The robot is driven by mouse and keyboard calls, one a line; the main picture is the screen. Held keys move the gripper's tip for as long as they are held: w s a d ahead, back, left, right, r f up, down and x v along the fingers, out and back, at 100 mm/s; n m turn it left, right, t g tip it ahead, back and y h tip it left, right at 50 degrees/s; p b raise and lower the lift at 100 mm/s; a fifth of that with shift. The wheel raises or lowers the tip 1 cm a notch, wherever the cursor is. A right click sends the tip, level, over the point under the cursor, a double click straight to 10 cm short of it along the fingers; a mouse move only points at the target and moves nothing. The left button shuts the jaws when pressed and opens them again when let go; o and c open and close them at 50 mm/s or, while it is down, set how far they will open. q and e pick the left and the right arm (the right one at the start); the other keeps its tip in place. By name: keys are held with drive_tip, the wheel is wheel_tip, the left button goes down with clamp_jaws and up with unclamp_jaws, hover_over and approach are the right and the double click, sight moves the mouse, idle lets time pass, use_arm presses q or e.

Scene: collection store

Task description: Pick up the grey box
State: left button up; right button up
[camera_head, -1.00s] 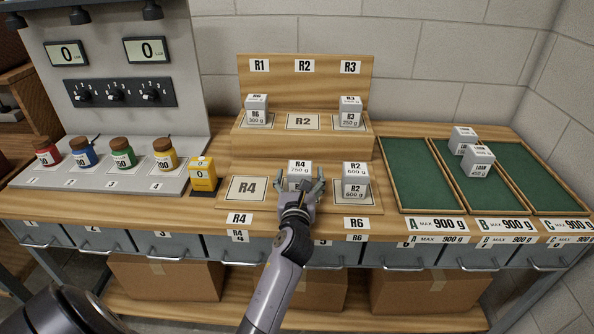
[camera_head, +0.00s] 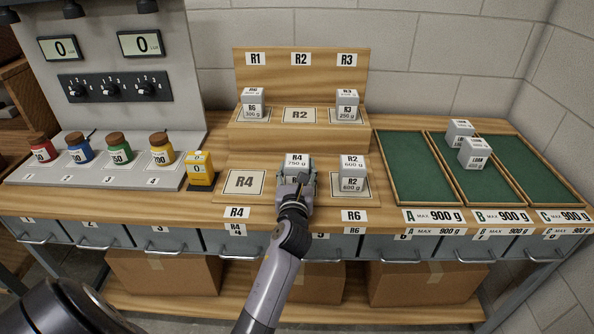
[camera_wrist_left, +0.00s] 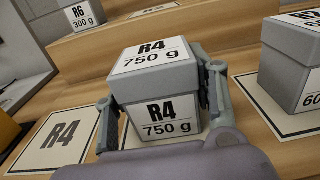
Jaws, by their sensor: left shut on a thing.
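The fingers also show in the wrist view (camera_wrist_left: 160,98). The box's underside is hidden, so I cannot tell whether it touches the step. My right gripper is not in view.
The bare R4 card (camera_head: 244,183) lies to the left. R6 (camera_head: 252,103) and R3 (camera_head: 346,104) boxes stand on the higher step behind.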

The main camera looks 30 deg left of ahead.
use_arm(q)
drive_tip(key=shift+r, duration=0.1)
clamp_jaws()
drive_tip(key=shift+w+r, duration=0.1)
drive_tip(key=shift+r, duration=0.1)
